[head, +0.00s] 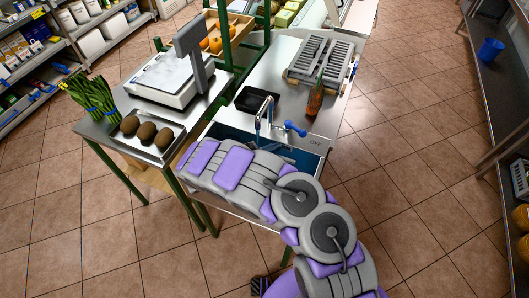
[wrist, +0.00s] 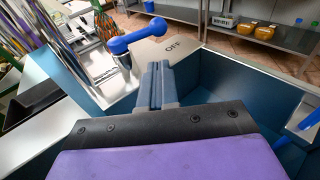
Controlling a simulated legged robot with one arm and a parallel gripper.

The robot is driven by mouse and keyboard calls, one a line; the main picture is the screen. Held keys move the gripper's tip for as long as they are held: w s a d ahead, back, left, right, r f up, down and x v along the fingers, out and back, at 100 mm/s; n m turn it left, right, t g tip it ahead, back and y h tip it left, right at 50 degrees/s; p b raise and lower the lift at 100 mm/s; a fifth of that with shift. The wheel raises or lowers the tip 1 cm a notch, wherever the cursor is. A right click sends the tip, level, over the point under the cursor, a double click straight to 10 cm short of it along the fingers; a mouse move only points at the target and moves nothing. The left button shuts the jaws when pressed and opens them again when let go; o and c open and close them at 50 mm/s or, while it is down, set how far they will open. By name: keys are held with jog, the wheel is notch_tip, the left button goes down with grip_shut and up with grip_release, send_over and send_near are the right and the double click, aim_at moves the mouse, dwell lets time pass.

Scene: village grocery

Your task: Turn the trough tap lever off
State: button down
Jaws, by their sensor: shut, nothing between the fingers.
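The blue tap lever (head: 295,128) sits on the metal counter beside the silver tap (head: 262,110), with the OFF label (head: 315,142) in front of it. In the wrist view the lever (wrist: 138,36) has rounded ends and stands near the OFF label (wrist: 173,46). My gripper (wrist: 157,80) is shut and empty, over the blue trough. Its fingertips show just below the lever in the picture; a gap in depth cannot be judged. In the head view my arm hides much of the trough (head: 310,160), and the fingers cannot be made out.
A scale (head: 176,75) and brown round produce (head: 146,131) stand left. Tiled floor at right is open.

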aim_at(295, 128)
jog(key=r+b+x, duration=0.1)
jog(key=x, duration=0.6)
jog(key=shift+w+d+b, duration=0.2)
jog(key=shift+d+b, duration=0.2)
